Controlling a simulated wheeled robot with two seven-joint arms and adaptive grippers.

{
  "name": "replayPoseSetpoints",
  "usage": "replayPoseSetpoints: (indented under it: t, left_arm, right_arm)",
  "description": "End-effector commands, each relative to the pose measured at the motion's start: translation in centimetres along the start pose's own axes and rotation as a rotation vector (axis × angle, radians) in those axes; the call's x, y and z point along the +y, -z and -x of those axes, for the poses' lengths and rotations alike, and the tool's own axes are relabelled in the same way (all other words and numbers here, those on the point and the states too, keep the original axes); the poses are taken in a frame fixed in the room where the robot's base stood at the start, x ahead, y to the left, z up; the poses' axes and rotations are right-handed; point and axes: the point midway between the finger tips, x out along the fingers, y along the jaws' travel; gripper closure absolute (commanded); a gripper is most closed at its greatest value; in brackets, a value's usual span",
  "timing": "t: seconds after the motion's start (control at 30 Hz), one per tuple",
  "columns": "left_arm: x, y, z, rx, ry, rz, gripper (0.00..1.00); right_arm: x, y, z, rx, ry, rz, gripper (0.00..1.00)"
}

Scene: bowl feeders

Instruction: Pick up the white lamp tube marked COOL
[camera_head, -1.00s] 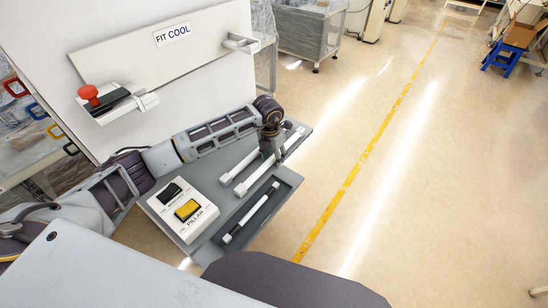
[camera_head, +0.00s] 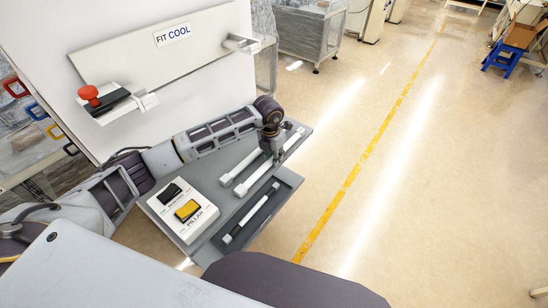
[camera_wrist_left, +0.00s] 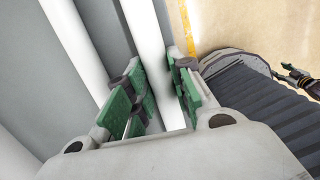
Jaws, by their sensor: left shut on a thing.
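Two white lamp tubes lie side by side on a grey tray (camera_head: 215,165). My left gripper (camera_head: 276,160) is down at the nearer white tube (camera_head: 257,178). In the left wrist view its green pads (camera_wrist_left: 160,90) are shut on this white tube (camera_wrist_left: 150,35), which runs between them. The other white tube (camera_head: 241,167) lies just beside it and shows left of the fingers in the wrist view (camera_wrist_left: 76,45). No COOL mark is readable on either tube.
A sign reading FIT COOL (camera_head: 173,34) is on the fixture panel (camera_head: 125,57) behind, with a red knob (camera_head: 88,93) at its left. A switch box (camera_head: 183,208) with black and yellow rockers stands left of the tubes. Open floor lies to the right.

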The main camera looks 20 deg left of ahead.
Motion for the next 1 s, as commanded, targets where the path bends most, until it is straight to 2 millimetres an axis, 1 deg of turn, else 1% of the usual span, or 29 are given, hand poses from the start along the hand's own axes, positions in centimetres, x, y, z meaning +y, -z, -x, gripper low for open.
replayPoseSetpoints:
  t: [0.17,0.27,0.47,0.7,0.9,1.0]
  left_arm:
    - [0.0,-0.1,0.6,-0.002,0.000,0.000,1.00]
    - [0.1,-0.3,1.4,-0.004,-0.001,0.000,1.00]
    - [0.1,-0.6,4.0,-0.004,-0.002,0.000,1.00]
    - [0.0,-1.0,7.5,-0.004,-0.001,0.000,1.00]
    - [0.0,-1.2,9.4,-0.003,0.000,-0.001,1.00]
    - [0.0,-1.2,9.8,-0.001,0.000,0.000,1.00]
  right_arm:
    - [0.0,0.0,-0.2,0.000,0.000,0.000,0.52]
    - [0.0,0.0,-0.4,0.000,0.000,0.000,0.52]
    - [-0.1,-0.1,-1.0,0.000,0.000,0.000,0.52]
    - [-0.3,-0.1,-1.7,0.001,0.003,-0.001,0.52]
    - [-0.6,0.0,-2.0,0.001,0.005,-0.002,0.52]
    - [-0.6,0.0,-2.1,0.002,0.005,-0.002,0.52]
